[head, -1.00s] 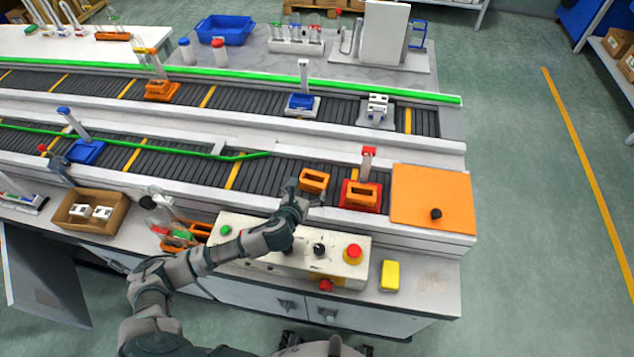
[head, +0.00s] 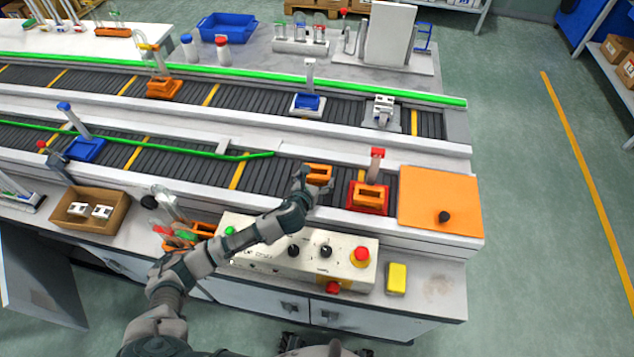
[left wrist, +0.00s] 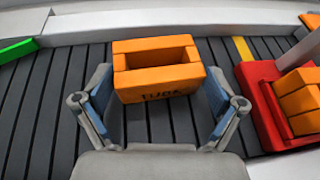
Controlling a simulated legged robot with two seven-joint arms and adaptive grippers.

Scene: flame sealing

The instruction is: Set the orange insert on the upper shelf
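An orange insert (head: 318,174), a hollow rectangular block with lettering on its near side, is on the dark near conveyor (head: 265,176). In the left wrist view the same insert (left wrist: 160,88) lies upright, its opening facing up. My left gripper (head: 305,184) is at the insert's near left side in the head view. In the left wrist view my left gripper (left wrist: 160,92) is open, one finger on each side of the insert's near part, with small gaps. Its fingers partly hide the insert in the head view. My right gripper is not in view. I cannot tell which surface is the upper shelf.
A red carrier (head: 368,205) with another orange block and an upright post stands right of the insert. An orange plate (head: 438,195) covers the conveyor's end. A control box (head: 275,248) with knobs and buttons is in front. The far conveyor (head: 235,98) holds several carriers.

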